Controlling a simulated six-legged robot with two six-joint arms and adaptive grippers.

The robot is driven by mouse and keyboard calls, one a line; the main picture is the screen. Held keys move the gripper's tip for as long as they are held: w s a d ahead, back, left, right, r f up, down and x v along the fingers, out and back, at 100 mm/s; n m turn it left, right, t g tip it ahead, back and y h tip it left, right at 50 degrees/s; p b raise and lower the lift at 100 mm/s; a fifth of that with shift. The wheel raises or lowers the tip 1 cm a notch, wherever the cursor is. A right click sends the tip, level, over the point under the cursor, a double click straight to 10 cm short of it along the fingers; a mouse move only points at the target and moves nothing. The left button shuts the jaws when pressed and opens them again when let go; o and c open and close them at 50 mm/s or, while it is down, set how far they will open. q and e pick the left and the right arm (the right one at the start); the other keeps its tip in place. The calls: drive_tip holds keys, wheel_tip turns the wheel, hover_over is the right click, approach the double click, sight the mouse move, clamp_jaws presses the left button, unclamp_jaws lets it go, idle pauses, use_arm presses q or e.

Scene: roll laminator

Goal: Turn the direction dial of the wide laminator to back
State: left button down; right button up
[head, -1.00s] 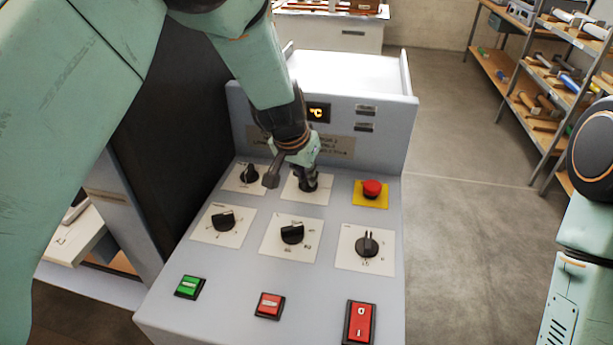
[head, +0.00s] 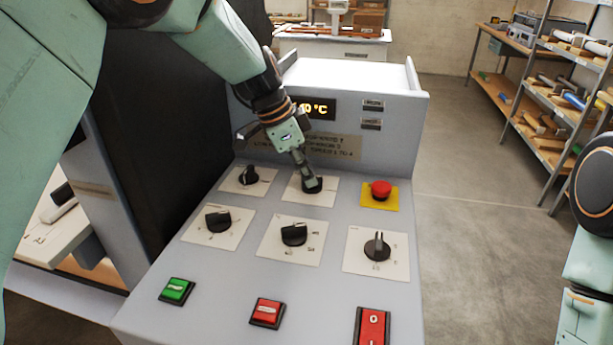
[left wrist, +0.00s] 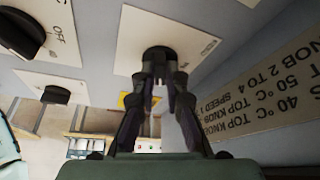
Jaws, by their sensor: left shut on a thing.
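The laminator's control panel (head: 215,262) slopes towards me, with two rows of black dials on white plates. My left gripper (head: 308,180) is shut on the middle dial (head: 313,186) of the far row, reaching down to it from the upper left. In the left wrist view my gripper's fingertips (left wrist: 160,72) are at the black dial (left wrist: 158,54), one on each side. The fingers partly cover the dial, and its plate lettering is too small to read. My right gripper is out of view.
Another dial (head: 249,176) is close left of the held one, and a red stop button (head: 381,190) on yellow is to its right. Three dials fill the nearer row. Behind stands the raised back panel with a lit display (head: 312,107). Shelves (head: 555,90) stand at the far right.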

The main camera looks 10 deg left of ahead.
use_arm(q)
drive_tip(key=shift+w+m+g+p, duration=0.15)
drive_tip(key=shift+m+g+p, duration=0.6)
drive_tip(key=shift+m, duration=1.35)
drive_tip(key=shift+f, duration=0.1)
drive_tip(key=c, duration=1.4)
unclamp_jaws()
drive_tip(key=shift+d, duration=0.1)
drive_tip(key=shift+a+r, duration=0.2)
drive_tip(key=shift+r, duration=0.05)
drive_tip(key=v, duration=1.1)
drive_tip(key=shift+w+a+r, duration=0.2)
drive_tip(key=shift+w, duration=0.05)
drive_tip(key=shift+s, duration=0.1)
